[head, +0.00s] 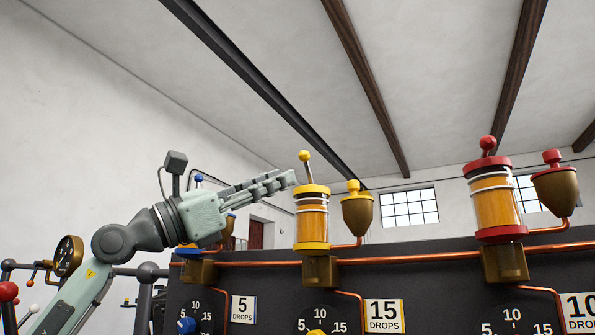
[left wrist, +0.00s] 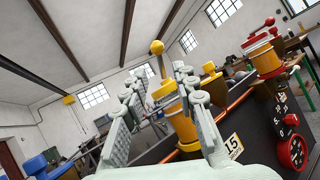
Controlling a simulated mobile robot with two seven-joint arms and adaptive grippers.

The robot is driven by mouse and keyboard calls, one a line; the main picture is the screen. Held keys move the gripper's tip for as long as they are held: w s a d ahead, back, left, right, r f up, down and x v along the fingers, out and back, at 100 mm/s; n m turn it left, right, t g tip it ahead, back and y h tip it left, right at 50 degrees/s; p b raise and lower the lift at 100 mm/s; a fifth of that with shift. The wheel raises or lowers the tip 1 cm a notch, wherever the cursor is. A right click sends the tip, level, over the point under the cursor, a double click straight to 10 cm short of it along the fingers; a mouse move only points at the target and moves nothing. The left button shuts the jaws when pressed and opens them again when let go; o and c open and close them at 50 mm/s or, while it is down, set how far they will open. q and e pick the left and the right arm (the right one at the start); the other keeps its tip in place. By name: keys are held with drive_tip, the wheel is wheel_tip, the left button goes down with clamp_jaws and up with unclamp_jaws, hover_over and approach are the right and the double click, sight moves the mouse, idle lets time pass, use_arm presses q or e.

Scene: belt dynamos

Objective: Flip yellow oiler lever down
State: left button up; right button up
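The yellow oiler (head: 311,222) stands on the copper pipe in the middle of the head view, a glass cylinder with yellow caps. Its lever, with a yellow ball knob (head: 304,155), points up from the top cap and leans slightly left. My left gripper (head: 287,181) is just left of the oiler's top, at about the height of the lever's base. In the left wrist view the gripper's fingers (left wrist: 160,73) are spread apart and empty. The lever's knob (left wrist: 157,47) shows between and beyond them; no contact is visible. My right gripper is in neither view.
A blue-knobbed oiler is partly hidden behind my left gripper. The copper pipe (head: 430,257) runs along the dark panel's top. Space above the oilers is clear.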

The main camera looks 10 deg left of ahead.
use_arm(q)
drive_tip(key=v, duration=0.5)
drive_tip(key=shift+d, duration=0.1)
drive_tip(key=shift+o, duration=0.5)
